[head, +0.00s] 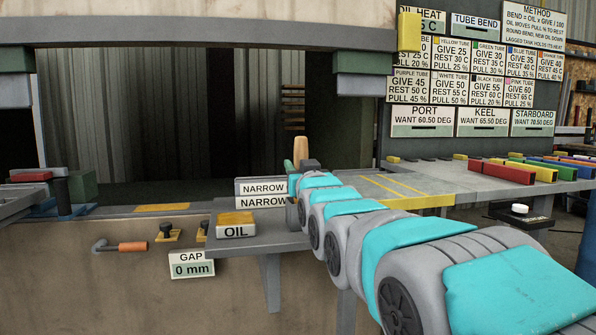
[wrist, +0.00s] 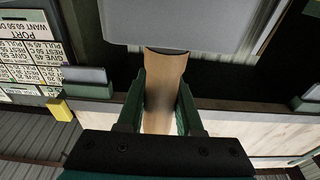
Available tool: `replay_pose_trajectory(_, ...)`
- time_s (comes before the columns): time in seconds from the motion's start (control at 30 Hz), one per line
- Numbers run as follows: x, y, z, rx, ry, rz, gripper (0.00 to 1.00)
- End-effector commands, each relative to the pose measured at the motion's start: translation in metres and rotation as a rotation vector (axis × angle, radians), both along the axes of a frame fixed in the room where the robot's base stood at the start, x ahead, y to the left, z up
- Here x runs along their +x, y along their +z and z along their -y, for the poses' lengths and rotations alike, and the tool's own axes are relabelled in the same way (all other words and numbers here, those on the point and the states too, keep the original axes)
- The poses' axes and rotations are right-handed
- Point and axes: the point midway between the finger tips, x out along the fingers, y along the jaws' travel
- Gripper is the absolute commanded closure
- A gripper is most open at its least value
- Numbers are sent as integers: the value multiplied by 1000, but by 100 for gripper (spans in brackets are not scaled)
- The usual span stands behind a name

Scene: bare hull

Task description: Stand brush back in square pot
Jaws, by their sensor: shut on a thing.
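My gripper (wrist: 160,108) is shut on the brush, with a green finger on each side of its pale wooden handle (wrist: 160,88). The handle's rounded wooden end (head: 300,148) shows above my gripper (head: 301,165) in the head view, roughly upright. In the wrist view the wood runs up to a dark curved edge beside a large plain grey block (wrist: 180,24). I cannot tell whether that block is the square pot. The bristles are not seen. No square pot can be made out for sure in the head view, where my arm covers part of the shelf.
Two NARROW labels (head: 262,188) and an OIL box (head: 236,225) stand left of my arm on the grey ledge. A grey bench (head: 430,180) with yellow lines lies to the right, with coloured bars (head: 500,172) on it. An overhead beam (head: 200,30) spans the opening.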

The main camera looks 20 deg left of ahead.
Motion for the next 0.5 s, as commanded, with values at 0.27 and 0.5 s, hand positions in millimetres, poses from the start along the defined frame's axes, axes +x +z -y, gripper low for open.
replay_pose_trajectory(0.27,0,-10,0,2,0,3,100)
replay_pose_trajectory(0.5,0,-16,0,1,0,2,100)
